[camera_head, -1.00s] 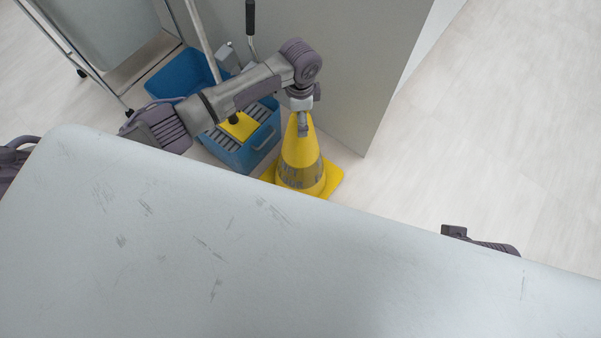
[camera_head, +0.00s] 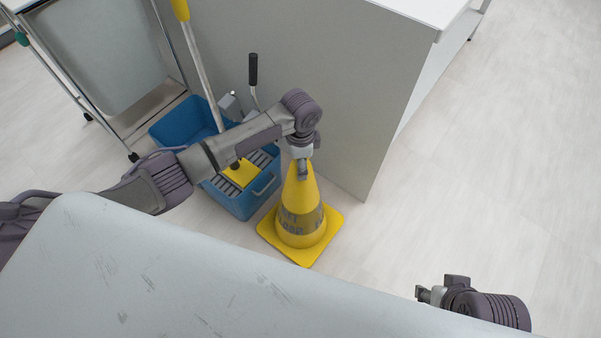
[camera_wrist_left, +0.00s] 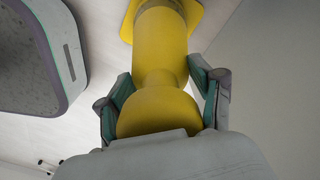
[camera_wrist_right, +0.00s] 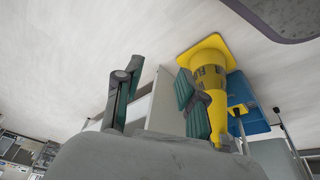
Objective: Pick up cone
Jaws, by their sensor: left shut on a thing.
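The yellow cone (camera_head: 300,220) stands upright on the pale floor, with dark lettering around its body and a square yellow base. My left gripper (camera_head: 302,170) points down at its tip and is shut on it. In the left wrist view the cone (camera_wrist_left: 160,60) lies between the two fingers (camera_wrist_left: 165,95), one on each side of its narrow top. My right gripper (camera_head: 428,293) is at the lower right, away from the cone. In the right wrist view its fingers (camera_wrist_right: 160,100) are apart with nothing between them, and the cone (camera_wrist_right: 210,75) shows beyond the right finger.
A blue mop bucket (camera_head: 235,200) with a yellow wringer part stands just left of the cone, with a mop handle (camera_head: 200,70) rising from it. A grey cabinet (camera_head: 340,90) is close behind the cone. A wheeled metal cart (camera_head: 110,70) is at upper left. Floor at right is clear.

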